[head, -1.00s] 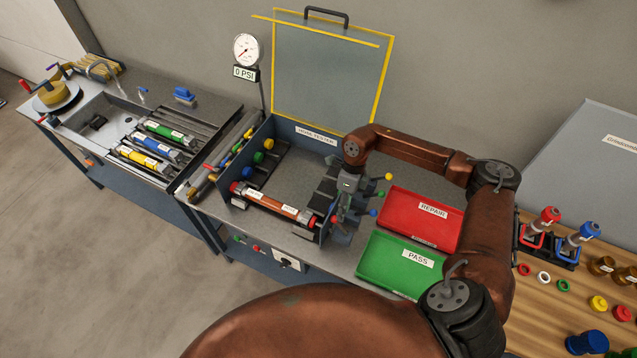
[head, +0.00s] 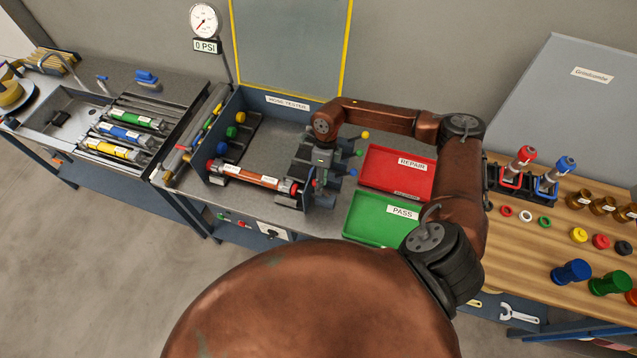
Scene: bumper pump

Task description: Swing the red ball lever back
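The hose tester (head: 216,176) is an open blue-grey box at the centre of the head view, holding a brown hose (head: 256,179). Ball levers stick out at its right side: yellow (head: 365,134), green (head: 360,153) and blue (head: 352,171). My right gripper (head: 321,184) points down right at the red ball, over the tester's right wall. Its fingers are small and dark, so contact and opening are unclear. My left gripper is out of view.
The red REPAIR tray (head: 385,180) and green PASS tray (head: 365,228) lie just right of the levers. A gauge (head: 204,20) reading 0 PSI stands behind. The tester's clear yellow-edged lid (head: 290,50) is raised. A wooden bench (head: 530,245) with fittings is at right.

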